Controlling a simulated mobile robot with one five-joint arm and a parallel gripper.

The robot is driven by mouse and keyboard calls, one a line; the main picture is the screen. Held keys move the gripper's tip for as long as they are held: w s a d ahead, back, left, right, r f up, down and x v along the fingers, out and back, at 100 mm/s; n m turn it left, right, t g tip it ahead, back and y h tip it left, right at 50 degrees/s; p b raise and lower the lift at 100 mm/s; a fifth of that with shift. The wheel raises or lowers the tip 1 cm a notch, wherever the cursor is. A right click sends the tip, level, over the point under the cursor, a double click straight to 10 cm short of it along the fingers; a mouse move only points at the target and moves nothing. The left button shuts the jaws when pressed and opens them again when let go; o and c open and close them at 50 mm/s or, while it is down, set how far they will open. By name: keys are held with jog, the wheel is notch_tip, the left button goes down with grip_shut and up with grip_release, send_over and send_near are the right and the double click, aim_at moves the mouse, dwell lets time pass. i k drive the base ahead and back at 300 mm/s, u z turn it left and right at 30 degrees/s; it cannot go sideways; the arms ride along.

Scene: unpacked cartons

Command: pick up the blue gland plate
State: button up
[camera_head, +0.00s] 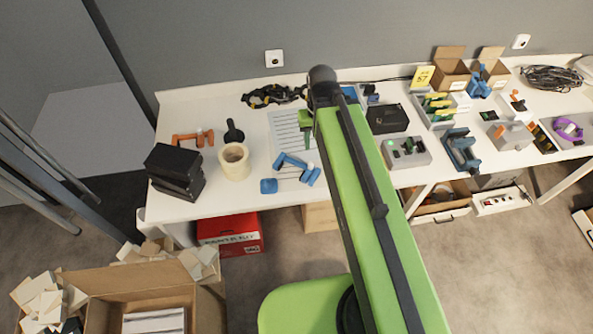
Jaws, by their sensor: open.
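Several blue things lie on the white table, and I cannot tell for certain which is the gland plate. A small blue flat-looking piece (268,186), the likeliest blue gland plate, lies near the table's front edge. Just right of it is a larger blue bracket-like part (297,168). Another blue piece (350,93) shows partly behind my arm. My gripper (308,138) is open, with nothing visible in it, above the paper sheet, behind and right of the small blue piece. My green arm hides part of the table.
A tape roll (234,162), black boxes (175,172) and an orange clamp (194,139) stand at left. A printed sheet (286,132) lies mid-table. Right of my arm are a grey switch box (406,151), a black box (387,118) and a blue vise (461,150).

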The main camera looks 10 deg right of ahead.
aim_at(268, 185)
jog(key=u, duration=1.95)
jog(key=k, duration=1.35)
jog(key=u, duration=0.4)
jog(key=i, duration=1.05)
jog(key=u, duration=0.05)
